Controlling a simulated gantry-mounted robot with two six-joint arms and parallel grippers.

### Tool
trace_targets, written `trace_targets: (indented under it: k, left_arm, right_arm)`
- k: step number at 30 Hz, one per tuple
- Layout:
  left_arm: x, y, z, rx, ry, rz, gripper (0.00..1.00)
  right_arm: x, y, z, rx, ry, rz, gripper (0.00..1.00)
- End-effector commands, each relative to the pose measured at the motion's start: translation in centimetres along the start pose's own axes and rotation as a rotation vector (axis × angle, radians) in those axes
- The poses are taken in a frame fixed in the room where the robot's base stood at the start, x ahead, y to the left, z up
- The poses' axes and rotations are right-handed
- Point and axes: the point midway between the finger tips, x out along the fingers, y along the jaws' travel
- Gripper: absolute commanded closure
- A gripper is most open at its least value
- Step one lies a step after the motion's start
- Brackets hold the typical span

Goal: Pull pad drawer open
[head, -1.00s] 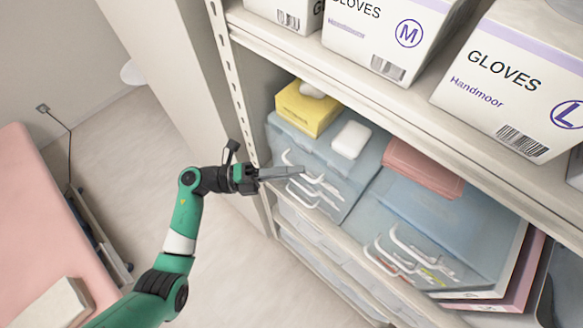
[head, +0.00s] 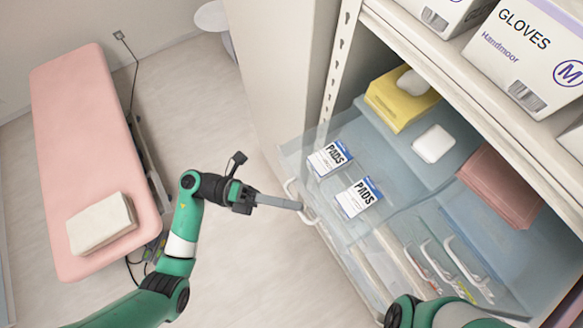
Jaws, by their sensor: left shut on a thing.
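The clear pad drawer (head: 297,163) stands pulled out from the shelf unit. Two white and blue boxes marked PADS, the upper one (head: 329,158) and the lower one (head: 358,197), lie inside it. My left gripper (head: 297,205) is shut on the white handle (head: 289,187) at the drawer's front; its fingers hide part of the handle. Part of my right arm shows at the bottom right, but its gripper is outside the view.
A yellow box (head: 398,99), a white item (head: 433,143) and a folded pink cloth (head: 499,186) sit on top of the drawer units. Glove boxes (head: 535,60) stand on the shelf above. A pink couch (head: 85,150) is at left, with open floor between.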

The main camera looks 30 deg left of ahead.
Motion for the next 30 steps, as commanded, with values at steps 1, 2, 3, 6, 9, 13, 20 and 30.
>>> trace_targets:
  k: [1, 2, 3, 6, 9, 13, 20, 30]
  left_arm:
    - [-0.05, -0.07, -0.17, -0.001, 0.003, -0.001, 1.00]
    - [-0.06, -0.08, -0.30, -0.002, 0.006, -0.001, 1.00]
    - [-0.08, -0.08, -0.43, -0.002, 0.009, -0.002, 1.00]
    - [-0.10, -0.08, -0.60, -0.003, 0.014, -0.002, 1.00]
    - [-0.10, -0.08, -0.63, -0.003, 0.015, -0.002, 1.00]
    - [-0.10, -0.07, -0.62, -0.003, 0.015, -0.002, 1.00]
    - [-0.09, -0.07, -0.61, -0.003, 0.015, -0.002, 0.61]
    - [-0.31, -0.03, -0.58, -0.002, 0.014, -0.002, 0.58]
  right_arm:
    - [0.05, 0.00, -0.04, 0.000, 0.000, 0.000, 0.50]
    - [0.06, 0.00, -0.05, 0.000, 0.000, 0.000, 0.50]
    - [0.06, 0.00, -0.06, 0.000, 0.000, 0.000, 0.50]
    - [0.07, 0.00, -0.06, 0.000, 0.000, 0.000, 0.50]
    - [0.07, 0.00, -0.06, 0.000, 0.000, 0.000, 0.50]
    - [0.06, 0.00, -0.05, 0.000, 0.000, 0.000, 0.50]
    - [0.06, 0.00, -0.06, 0.000, 0.000, 0.000, 0.50]
    - [-0.02, 0.00, 0.02, 0.000, 0.000, 0.000, 0.50]
